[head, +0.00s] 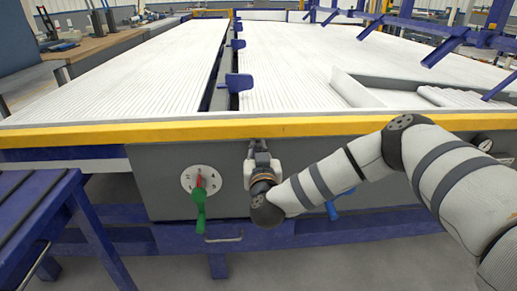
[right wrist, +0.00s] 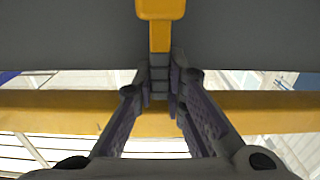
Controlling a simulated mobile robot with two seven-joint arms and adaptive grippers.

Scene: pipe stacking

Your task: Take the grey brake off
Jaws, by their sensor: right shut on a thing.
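The grey brake (head: 258,146) shows only as a small dark grey lever top at the front panel, just under the yellow edge. My right gripper (head: 262,158) covers most of it in the head view. In the right wrist view my right gripper (right wrist: 160,98) has its two fingers closed on a grey ribbed handle (right wrist: 160,75), which joins a yellow piece (right wrist: 160,20) at the top of the picture. I cannot tell how far the lever is turned. My left gripper is in neither view.
A green lever (head: 199,208) on a round white dial (head: 201,181) is left of my right gripper. A blue lever (head: 332,210) is to its right, below my arm. The yellow edge (head: 120,135) runs above the panel. A blue frame (head: 40,205) stands at the left.

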